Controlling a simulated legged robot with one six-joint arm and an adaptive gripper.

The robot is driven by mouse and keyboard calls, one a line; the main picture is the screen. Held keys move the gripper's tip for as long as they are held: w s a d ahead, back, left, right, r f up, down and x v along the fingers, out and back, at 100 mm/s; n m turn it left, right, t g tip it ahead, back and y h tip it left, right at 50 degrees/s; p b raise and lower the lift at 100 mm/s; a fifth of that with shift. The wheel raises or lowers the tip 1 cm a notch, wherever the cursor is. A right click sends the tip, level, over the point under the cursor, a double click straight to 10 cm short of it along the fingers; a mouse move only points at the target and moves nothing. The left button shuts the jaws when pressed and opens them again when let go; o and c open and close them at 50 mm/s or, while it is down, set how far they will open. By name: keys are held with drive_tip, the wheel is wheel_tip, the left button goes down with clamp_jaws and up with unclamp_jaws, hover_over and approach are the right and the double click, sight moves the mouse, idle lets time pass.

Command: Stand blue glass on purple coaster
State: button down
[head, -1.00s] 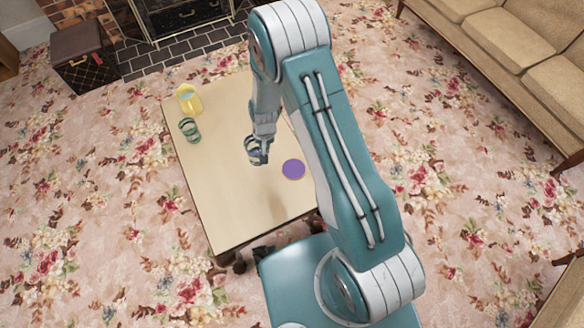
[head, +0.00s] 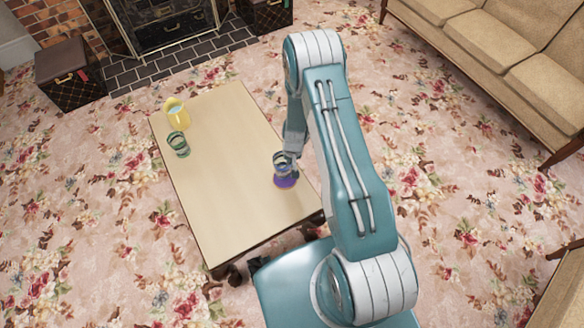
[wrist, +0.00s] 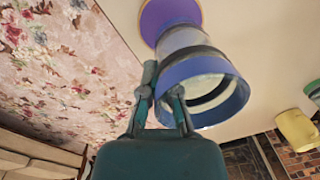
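The blue glass (head: 281,165) is a clear tumbler with a dark band and a blue rim, which faces the camera in the wrist view (wrist: 222,104). My gripper (head: 291,154) holds it by the wall at the rim. In the wrist view, one finger of my gripper (wrist: 162,98) is outside the glass and the other appears inside the rim. The purple coaster (head: 287,183) lies on the table near its right edge. It shows behind the glass base in the wrist view (wrist: 153,19), partly hidden. The glass looks roughly upright; I cannot tell whether its base touches the coaster.
A yellow jug (head: 177,115) and a green-banded glass (head: 179,145) stand at the table's far left. The rest of the light wooden table (head: 215,205) is clear. A sofa (head: 500,60) is at right, and a fireplace (head: 165,30) at the back.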

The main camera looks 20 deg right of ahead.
drive_tip(key=shift+d+f, duration=0.15)
drive_tip(key=shift+f, duration=0.75)
drive_tip(key=shift+d+f, duration=0.1)
drive_tip(key=shift+f, duration=0.8)
drive_tip(key=c, duration=0.8)
unclamp_jaws()
